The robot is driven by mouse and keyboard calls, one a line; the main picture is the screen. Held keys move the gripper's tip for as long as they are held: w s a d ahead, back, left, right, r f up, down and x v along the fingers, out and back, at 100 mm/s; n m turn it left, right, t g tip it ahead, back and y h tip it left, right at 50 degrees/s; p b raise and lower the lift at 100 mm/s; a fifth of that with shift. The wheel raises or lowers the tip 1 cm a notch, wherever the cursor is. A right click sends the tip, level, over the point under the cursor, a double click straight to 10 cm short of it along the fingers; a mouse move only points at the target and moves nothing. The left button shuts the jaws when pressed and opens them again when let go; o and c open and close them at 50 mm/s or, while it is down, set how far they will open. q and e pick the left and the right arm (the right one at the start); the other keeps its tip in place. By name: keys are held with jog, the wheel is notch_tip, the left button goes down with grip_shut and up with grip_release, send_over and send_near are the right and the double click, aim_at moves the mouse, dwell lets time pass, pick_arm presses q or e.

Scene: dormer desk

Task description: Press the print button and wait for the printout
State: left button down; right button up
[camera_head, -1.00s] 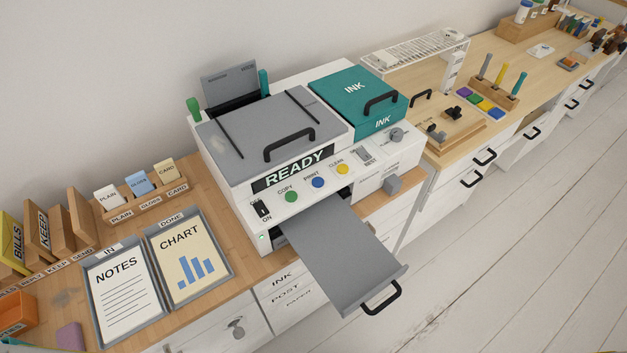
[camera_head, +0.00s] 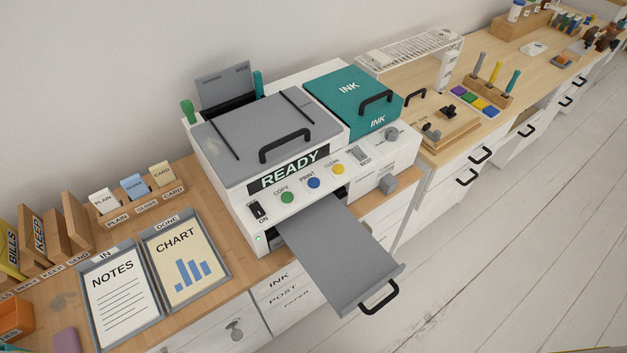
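The printer (camera_head: 265,150) stands on the desk in the middle of the head view, and its display (camera_head: 289,170) reads READY. The blue print button (camera_head: 314,183) sits on the front panel between the green copy button (camera_head: 287,198) and the yellow clean button (camera_head: 338,169). The grey output tray (camera_head: 340,258) is pulled out and bare. The grey lid and the teal ink cover (camera_head: 345,90) are closed. Neither gripper is in view.
An IN tray (camera_head: 99,332) with a NOTES sheet and a DONE tray (camera_head: 151,275) with a CHART sheet lie left of the printer. A paper-card rack (camera_head: 146,206) stands behind them. The extended output tray juts past the desk's front edge over open floor (camera_head: 500,270).

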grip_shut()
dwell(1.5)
